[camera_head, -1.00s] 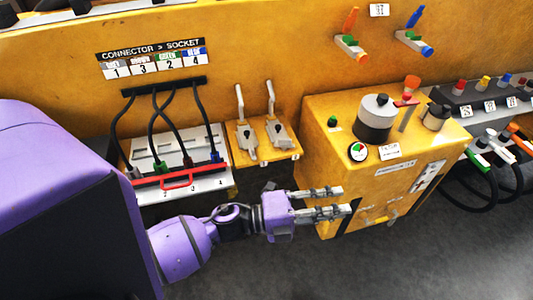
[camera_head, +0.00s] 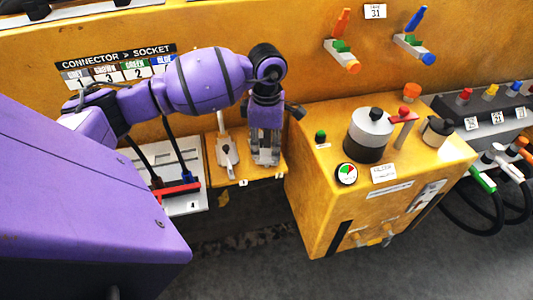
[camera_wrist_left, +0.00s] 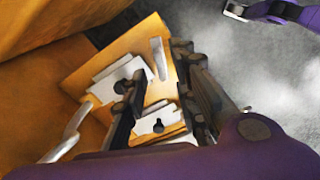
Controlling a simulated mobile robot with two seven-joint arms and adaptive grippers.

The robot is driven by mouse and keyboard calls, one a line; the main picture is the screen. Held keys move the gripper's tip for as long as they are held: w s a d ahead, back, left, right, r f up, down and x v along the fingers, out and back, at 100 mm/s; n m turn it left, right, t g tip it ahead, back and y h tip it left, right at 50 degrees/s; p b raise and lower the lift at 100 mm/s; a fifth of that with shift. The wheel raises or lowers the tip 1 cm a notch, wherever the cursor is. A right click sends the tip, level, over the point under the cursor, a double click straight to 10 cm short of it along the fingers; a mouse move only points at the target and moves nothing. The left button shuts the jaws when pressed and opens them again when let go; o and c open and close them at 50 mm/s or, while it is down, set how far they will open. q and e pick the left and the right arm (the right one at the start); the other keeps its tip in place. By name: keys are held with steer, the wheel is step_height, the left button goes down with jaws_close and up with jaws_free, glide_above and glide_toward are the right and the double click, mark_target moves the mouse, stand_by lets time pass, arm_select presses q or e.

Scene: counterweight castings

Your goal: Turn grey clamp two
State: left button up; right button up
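Two grey clamps sit side by side on a yellow shelf. The left grey clamp (camera_head: 227,158) shows in the head view with its pale handle upright. The right one, which I take as grey clamp two, is mostly hidden there behind my left gripper (camera_head: 264,162), which points down over it. In the left wrist view, the left gripper's dark fingers (camera_wrist_left: 162,100) stand apart, with a pale clamp plate (camera_wrist_left: 158,123) below and between them. I cannot tell whether they touch the clamp. A purple part with grey tips, apparently my right gripper (camera_wrist_left: 238,11), shows at the top right.
A yellow box (camera_head: 330,205) with a grey knob (camera_head: 369,138) and gauge (camera_head: 346,174) stands close to the right of the clamps. A connector panel with black cables and a red bar (camera_head: 178,188) is at left, partly behind my arm. Grey floor lies in front.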

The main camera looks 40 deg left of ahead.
mark_target(267, 156)
arm_select(q)
steer(key=shift+f, duration=1.7)
steer(key=shift+c, duration=0.3)
jaws_close()
